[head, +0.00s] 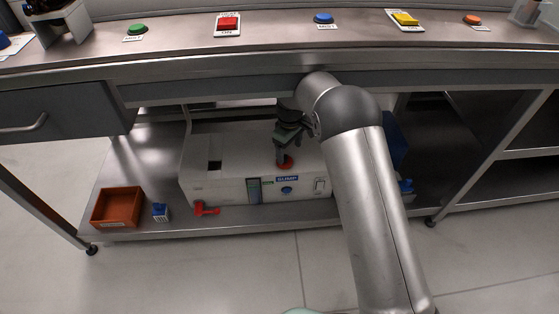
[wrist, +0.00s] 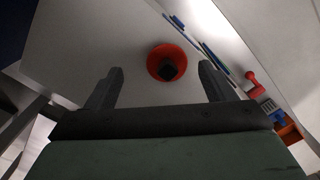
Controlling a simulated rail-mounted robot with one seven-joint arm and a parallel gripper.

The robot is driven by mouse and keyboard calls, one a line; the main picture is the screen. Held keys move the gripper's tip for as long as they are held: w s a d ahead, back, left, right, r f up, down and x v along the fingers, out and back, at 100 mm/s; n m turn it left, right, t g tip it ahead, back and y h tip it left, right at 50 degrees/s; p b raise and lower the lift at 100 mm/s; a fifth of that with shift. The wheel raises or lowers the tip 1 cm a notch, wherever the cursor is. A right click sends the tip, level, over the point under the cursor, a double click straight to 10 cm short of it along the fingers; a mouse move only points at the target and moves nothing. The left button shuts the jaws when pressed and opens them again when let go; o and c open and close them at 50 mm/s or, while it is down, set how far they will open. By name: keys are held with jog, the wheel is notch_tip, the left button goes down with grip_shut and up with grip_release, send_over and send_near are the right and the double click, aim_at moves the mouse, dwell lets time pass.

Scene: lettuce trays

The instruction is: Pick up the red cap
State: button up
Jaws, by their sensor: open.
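The red cap (head: 285,161) sits on top of the white box labelled SUMP (head: 222,172), on the lower shelf under the bench. In the wrist view the cap (wrist: 181,54) is a round red disc with a dark square centre. My gripper (head: 281,160) is at the cap in the head view and partly covers it. In the wrist view my gripper (wrist: 162,72) is open, with one finger on either side of the cap and a gap to each. I cannot tell how far the fingertips are above the box top.
An orange bin (head: 117,207), a small blue-and-white item (head: 160,212) and a red handle-like part (head: 206,209) lie left along the shelf front. The benchtop with coloured buttons (head: 228,22) overhangs the box closely. A blue panel (head: 396,142) stands right of the box.

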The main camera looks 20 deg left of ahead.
jog(key=shift+s+a, duration=0.2)
jog(key=shift+a, duration=0.5)
jog(key=shift+a+f, duration=0.1)
jog(key=shift+f, duration=0.15)
jog(key=shift+f+b, duration=1.1)
jog(key=shift+f, duration=1.2)
jog(key=c, duration=1.1)
jog(key=shift+r, duration=0.15)
